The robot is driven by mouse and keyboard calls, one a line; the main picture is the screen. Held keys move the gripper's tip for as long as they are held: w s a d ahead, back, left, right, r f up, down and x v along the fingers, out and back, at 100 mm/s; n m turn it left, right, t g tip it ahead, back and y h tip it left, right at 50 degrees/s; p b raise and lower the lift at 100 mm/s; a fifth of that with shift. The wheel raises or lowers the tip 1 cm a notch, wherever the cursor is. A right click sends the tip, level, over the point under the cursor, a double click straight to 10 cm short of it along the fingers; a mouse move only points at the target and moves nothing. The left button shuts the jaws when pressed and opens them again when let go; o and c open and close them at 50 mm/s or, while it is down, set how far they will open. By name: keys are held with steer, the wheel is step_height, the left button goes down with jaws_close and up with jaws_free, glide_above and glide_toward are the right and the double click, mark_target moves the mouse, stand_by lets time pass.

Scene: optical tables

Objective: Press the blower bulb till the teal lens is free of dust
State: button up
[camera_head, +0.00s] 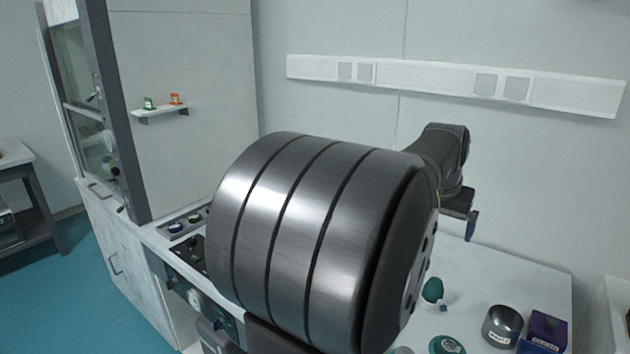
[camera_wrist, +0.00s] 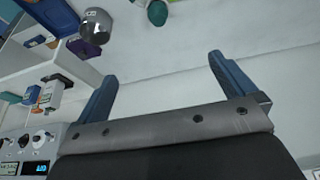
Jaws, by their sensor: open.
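A dark teal bulb-shaped thing (camera_head: 433,290), which looks like the blower bulb, stands on the white bench. A teal-green shape, probably the bulb, also shows at the top edge of the wrist view (camera_wrist: 157,13). Another teal round thing (camera_head: 446,345) is cut off by the lower edge of the head view; I cannot tell whether it is the lens, nor see dust. My gripper (camera_head: 471,226) is above and behind the bulb, apart from it. In the wrist view its two blue fingers (camera_wrist: 162,68) are spread wide with nothing between them.
A labelled metal cup (camera_head: 502,326) stands right of the bulb, beside purple and blue boxes (camera_head: 549,329). Control panels with knobs (camera_head: 195,300) line the bench's left side. My arm hides much of the bench. Bare bench (camera_head: 530,285) lies behind the cup.

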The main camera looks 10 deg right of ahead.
jaws_close()
stand_by(1.5)
